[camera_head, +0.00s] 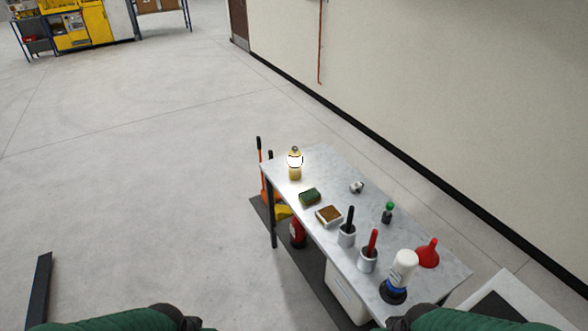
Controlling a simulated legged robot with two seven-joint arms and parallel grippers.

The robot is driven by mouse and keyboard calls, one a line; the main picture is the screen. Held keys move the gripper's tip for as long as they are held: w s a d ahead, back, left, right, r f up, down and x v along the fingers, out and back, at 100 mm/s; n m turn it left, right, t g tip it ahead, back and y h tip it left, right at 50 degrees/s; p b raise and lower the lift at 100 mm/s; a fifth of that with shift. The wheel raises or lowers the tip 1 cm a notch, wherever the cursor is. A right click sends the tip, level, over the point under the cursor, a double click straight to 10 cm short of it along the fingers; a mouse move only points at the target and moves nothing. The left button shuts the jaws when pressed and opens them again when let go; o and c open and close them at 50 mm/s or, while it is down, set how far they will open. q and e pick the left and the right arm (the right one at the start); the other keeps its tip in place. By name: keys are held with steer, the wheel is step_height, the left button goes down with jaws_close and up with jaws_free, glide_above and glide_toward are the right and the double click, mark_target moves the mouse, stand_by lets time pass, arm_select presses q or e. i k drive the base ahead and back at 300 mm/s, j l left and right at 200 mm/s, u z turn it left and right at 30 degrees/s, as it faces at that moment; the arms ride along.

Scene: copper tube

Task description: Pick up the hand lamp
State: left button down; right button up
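The hand lamp (295,165) stands upright at the far left corner of the grey table (320,165). It is yellowish, with a bright glowing part near its top. Parts of my two green arms show at the bottom edge of the head view, one left of the middle and one at the right. Neither gripper is in view, and nothing of mine touches the lamp.
Near the lamp lie a green sponge-like block (310,197) and a brown-topped box (329,216). Open floor lies left of the table.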

mark_target(295, 163)
steer(key=i+j+z, duration=0.1)
steer(key=i+j, duration=0.35)
steer(key=i, duration=0.35)
steer(key=i+j+z, duration=0.1)
steer(key=i+j, duration=0.4)
steer(key=i, duration=0.3)
steer(key=i+j+z, duration=0.1)
steer(key=i+j, duration=0.45)
steer(key=i, duration=0.2)
steer(key=i+j+z, duration=0.1)
steer(key=i+j, duration=0.5)
steer(key=i, duration=0.15)
